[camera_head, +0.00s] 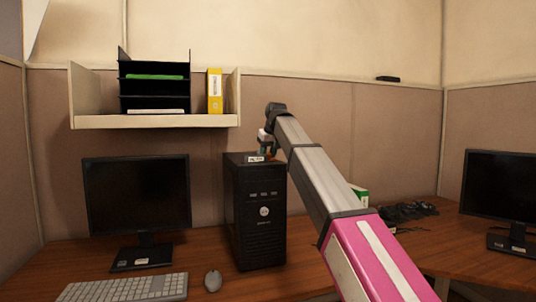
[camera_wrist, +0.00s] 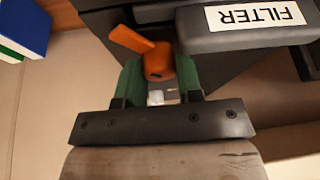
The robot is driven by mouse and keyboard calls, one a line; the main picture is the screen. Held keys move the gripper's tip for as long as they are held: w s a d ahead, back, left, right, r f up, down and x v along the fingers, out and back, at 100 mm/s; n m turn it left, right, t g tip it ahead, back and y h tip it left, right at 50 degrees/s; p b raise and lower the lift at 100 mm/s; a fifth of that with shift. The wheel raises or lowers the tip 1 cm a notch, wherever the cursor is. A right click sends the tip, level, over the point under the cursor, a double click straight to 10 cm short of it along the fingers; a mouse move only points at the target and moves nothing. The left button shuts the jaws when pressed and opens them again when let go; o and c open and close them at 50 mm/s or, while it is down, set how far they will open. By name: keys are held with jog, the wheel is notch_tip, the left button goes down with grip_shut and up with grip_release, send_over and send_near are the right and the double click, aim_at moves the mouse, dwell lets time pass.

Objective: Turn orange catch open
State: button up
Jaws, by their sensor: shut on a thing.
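The orange catch (camera_wrist: 158,60) is in the wrist view, with a round hub and a lever arm that points to the upper left. My gripper (camera_wrist: 160,72) has its green fingers on either side of the hub and is shut on it. A dark block with a white FILTER label (camera_wrist: 258,15), upside down in this view, sits right beside the catch. In the head view my gripper (camera_head: 266,142) is at the top of the black computer tower (camera_head: 257,225), by a small white label. The catch is mostly hidden there by my arm.
A monitor (camera_head: 136,195), keyboard (camera_head: 125,288) and mouse (camera_head: 212,281) are left of the tower. A shelf (camera_head: 155,121) with a black tray rack and a yellow binder (camera_head: 215,92) hangs above. Dark cables (camera_head: 410,211) and another monitor (camera_head: 500,195) are at right.

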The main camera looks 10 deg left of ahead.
jog(key=shift+s+f+n, duration=0.1)
jog(key=shift+s+n, duration=0.1)
jog(key=shift+n, duration=0.4)
dwell(0.6)
jog(key=o, duration=0.9)
jog(key=shift+d+r, duration=0.1)
jog(key=shift+r, duration=0.35)
jog(key=v, duration=1)
jog(key=shift+w+d, duration=0.1)
jog(key=shift+d, duration=0.05)
